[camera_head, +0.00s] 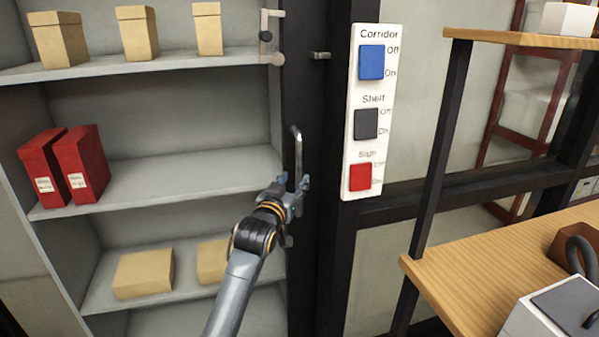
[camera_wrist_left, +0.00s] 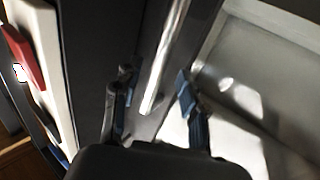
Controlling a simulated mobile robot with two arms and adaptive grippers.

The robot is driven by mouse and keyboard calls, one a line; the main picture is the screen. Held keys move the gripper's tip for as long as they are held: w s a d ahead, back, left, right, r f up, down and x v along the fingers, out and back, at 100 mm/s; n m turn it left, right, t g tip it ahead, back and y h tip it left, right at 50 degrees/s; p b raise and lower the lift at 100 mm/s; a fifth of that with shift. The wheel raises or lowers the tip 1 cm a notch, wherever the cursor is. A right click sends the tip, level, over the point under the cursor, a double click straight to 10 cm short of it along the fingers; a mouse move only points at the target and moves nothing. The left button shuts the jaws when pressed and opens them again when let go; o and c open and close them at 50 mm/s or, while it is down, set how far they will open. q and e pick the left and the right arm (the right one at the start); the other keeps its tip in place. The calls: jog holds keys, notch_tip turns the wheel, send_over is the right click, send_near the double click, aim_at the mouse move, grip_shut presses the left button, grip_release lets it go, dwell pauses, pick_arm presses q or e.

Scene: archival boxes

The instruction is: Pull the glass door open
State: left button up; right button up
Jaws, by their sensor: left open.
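The glass door (camera_head: 180,125) stands in front of the grey shelves on the left, and its clear pane is hard to make out. Its dark frame edge (camera_head: 300,90) carries an upright metal handle bar (camera_head: 296,150). My left gripper (camera_head: 297,186) is at the lower part of the handle. In the left wrist view the handle (camera_wrist_left: 163,65) runs between the two open blue-tipped fingers of the gripper (camera_wrist_left: 158,98), with gaps on both sides. Whether a finger touches the bar cannot be told. My right gripper is not in view.
A white switch panel (camera_head: 369,110) with blue, black and red switches is on the post right of the handle. Red binders (camera_head: 65,165) and tan boxes (camera_head: 143,272) sit on the shelves. A wooden table (camera_head: 470,270) stands at the lower right.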

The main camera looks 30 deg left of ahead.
aim_at(298, 175)
pick_arm(q)
jog(key=shift+x, duration=2.75)
jog(key=shift+c, duration=0.5)
grip_shut()
